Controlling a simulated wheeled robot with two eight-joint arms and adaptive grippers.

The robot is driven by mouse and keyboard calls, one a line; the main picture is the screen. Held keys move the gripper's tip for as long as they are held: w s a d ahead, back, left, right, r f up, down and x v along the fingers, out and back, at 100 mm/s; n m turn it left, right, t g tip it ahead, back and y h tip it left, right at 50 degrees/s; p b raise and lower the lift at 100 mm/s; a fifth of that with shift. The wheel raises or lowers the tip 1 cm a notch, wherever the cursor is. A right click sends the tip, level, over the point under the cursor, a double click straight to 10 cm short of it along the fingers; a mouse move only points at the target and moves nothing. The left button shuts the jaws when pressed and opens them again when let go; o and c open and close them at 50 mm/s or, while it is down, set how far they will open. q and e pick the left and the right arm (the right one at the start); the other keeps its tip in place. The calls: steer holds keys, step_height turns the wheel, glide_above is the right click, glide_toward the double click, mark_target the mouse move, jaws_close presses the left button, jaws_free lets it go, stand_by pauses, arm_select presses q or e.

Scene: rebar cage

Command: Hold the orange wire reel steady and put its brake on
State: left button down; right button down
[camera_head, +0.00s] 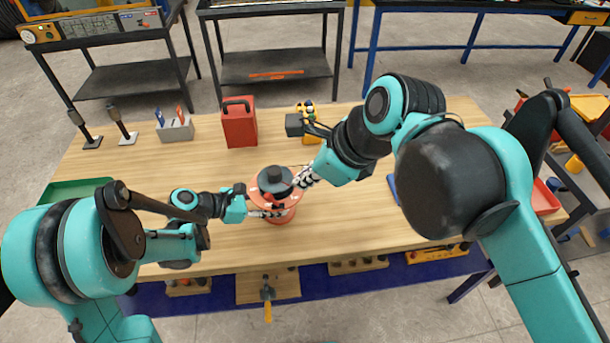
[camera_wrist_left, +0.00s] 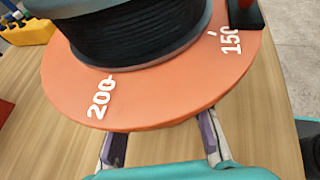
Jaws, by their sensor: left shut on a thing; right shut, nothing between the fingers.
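The orange wire reel (camera_head: 284,213), wound with dark wire, stands on the wooden table (camera_head: 340,225). In the left wrist view its orange disc (camera_wrist_left: 160,98) carries the marks 200 and 150. A small black and red part (camera_wrist_left: 245,14) sits at the disc's upper right edge; I cannot tell whether it is the brake. My left gripper (camera_head: 266,213) is shut on the reel's near left rim; its fingers (camera_wrist_left: 162,145) show at the disc's edge in the wrist view. My right gripper (camera_head: 304,179) is shut and empty, close beside the reel's right side; contact is unclear.
A red can (camera_head: 239,124) and a grey holder (camera_head: 175,130) stand behind the reel. A green tray (camera_head: 72,190) is at the left, a red tray (camera_head: 545,198) at the right. The front table strip is clear.

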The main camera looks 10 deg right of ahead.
arm_select(q)
steer(key=c, duration=1)
jaws_free()
